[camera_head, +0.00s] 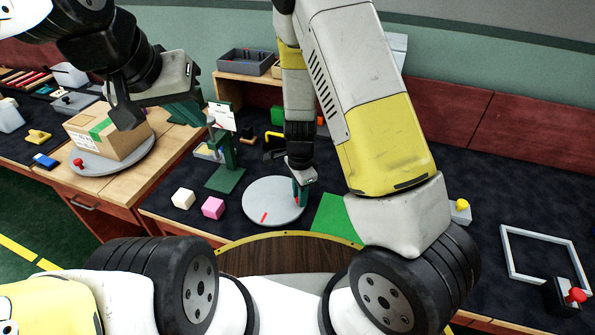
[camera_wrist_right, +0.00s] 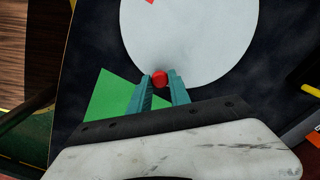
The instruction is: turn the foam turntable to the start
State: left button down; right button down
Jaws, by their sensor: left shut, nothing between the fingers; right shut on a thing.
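The foam turntable (camera_head: 268,196) is a flat light grey disc on the dark mat in front of me, with a red mark near its front edge. It also fills the top of the right wrist view (camera_wrist_right: 190,35), where part of a red mark shows at the top. My right gripper (camera_head: 299,198) reaches down to the disc's right edge. In the right wrist view its teal fingers (camera_wrist_right: 160,88) are shut on a red knob (camera_wrist_right: 160,78) at the disc's rim. My left gripper (camera_head: 125,112) is shut and empty, in front of a cardboard box (camera_head: 108,137) at the left.
The box stands on another grey disc (camera_head: 140,165) with a red knob (camera_head: 78,162). A white cube (camera_head: 183,199) and a pink cube (camera_head: 213,208) lie left of the turntable. A green stand (camera_head: 226,178) is behind them. A green square (camera_head: 333,217) lies right of the turntable. A grey frame (camera_head: 548,235) lies far right.

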jog(key=shift+s+a, duration=0.1)
jog(key=c, duration=1.2)
grip_release()
jog(key=shift+r, duration=3.95)
